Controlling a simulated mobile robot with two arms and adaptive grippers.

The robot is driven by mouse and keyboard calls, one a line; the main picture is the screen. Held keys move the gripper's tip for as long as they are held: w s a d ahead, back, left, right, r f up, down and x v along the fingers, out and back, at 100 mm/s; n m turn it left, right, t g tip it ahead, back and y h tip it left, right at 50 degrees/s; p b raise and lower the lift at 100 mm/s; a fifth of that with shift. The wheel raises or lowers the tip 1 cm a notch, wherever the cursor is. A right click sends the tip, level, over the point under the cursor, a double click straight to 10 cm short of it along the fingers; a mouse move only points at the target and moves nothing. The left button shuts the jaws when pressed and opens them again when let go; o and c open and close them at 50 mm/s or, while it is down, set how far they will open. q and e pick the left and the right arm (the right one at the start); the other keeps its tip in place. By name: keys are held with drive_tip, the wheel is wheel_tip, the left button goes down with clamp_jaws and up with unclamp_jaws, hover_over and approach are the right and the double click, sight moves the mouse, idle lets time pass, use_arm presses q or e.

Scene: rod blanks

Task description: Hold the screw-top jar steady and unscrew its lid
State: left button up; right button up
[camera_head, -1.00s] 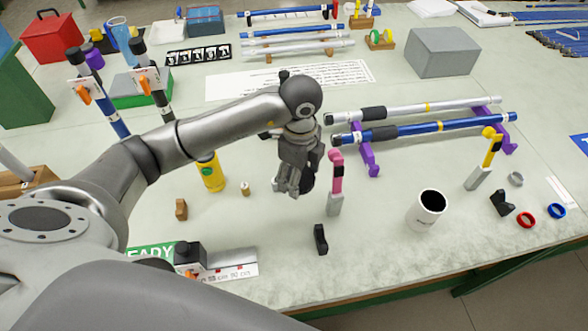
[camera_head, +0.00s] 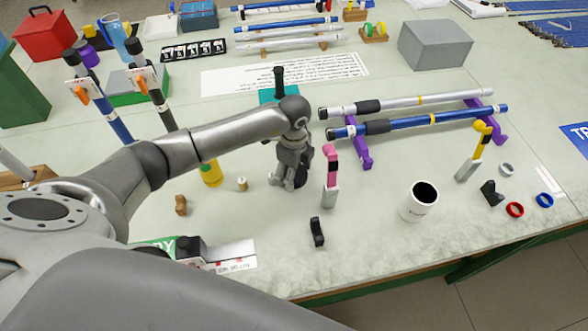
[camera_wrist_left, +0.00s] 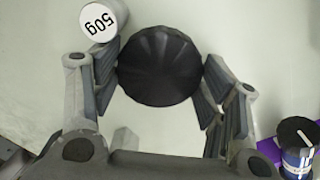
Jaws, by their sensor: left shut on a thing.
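The screw-top jar shows in the left wrist view as a round black ribbed lid (camera_wrist_left: 160,65), seen from above. The lid hides the jar's body there. My left gripper (camera_wrist_left: 158,82) has its fingers on both sides of the lid and is shut on it. In the head view my left gripper (camera_head: 284,182) points down at the table, left of a pink-and-grey tool (camera_head: 331,178). A dark part of the jar (camera_head: 301,172) shows beside the fingers; the rest is hidden. I cannot tell whether the lid has turned. My right gripper is not in view.
A yellow can (camera_head: 211,173), a small brass piece (camera_head: 242,184), a black block (camera_head: 317,232) and a white mug (camera_head: 419,201) stand around. Tubes (camera_head: 420,122) lie on purple stands.

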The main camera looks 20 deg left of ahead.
use_arm(q)
drive_tip(key=shift+f, duration=0.2)
drive_tip(key=o, duration=1.1)
drive_tip(key=shift+r, duration=0.2)
drive_tip(key=shift+r+b, duration=1.25)
drive_tip(key=shift+r, duration=4.75)
